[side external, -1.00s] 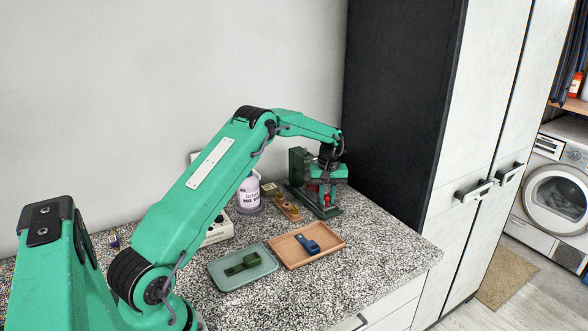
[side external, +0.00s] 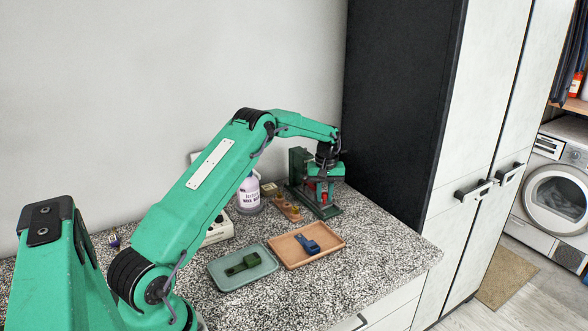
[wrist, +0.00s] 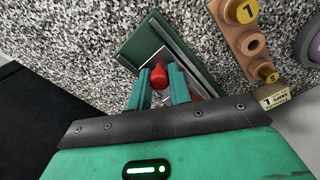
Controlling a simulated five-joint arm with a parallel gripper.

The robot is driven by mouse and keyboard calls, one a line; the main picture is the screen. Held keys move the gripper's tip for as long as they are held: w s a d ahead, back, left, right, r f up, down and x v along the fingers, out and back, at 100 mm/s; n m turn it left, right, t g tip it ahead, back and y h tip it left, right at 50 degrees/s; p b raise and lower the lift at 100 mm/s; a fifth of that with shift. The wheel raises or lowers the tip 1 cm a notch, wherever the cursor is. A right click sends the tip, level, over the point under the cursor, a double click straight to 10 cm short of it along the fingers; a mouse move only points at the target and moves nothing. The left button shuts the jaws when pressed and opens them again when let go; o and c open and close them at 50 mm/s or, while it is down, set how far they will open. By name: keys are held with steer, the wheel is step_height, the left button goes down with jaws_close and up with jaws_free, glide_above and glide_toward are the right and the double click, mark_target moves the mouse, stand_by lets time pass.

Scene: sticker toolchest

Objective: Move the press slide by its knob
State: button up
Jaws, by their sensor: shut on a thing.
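The press (side external: 299,164) is a dark green stand at the back right of the counter, with its green base (side external: 327,210) below. The base also shows in the wrist view (wrist: 192,47), with a pale metal part in its middle. The red knob (wrist: 158,76) sits between my fingertips in the wrist view. My gripper (wrist: 158,82) points down at the press and is shut on the red knob. In the side view my gripper (side external: 320,183) largely covers the slide, and some red shows around it.
A wooden block (side external: 287,207) with brass pieces stands left of the press. A white bottle (side external: 248,192) is behind it. A tan tray (side external: 285,252) with a blue piece (side external: 307,244) and a grey-green tray (side external: 222,274) with a green piece (side external: 242,263) lie in front. A dark cabinet (side external: 395,110) rises at the right.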

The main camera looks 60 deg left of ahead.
steer(key=o, duration=0.7)
steer(key=shift+a, duration=0.1)
steer(key=shift+r, duration=0.2)
steer(key=shift+w+r, duration=0.1)
steer(key=shift+r, duration=2.9)
steer(key=shift+a, duration=0.1)
steer(key=shift+f, duration=1.95)
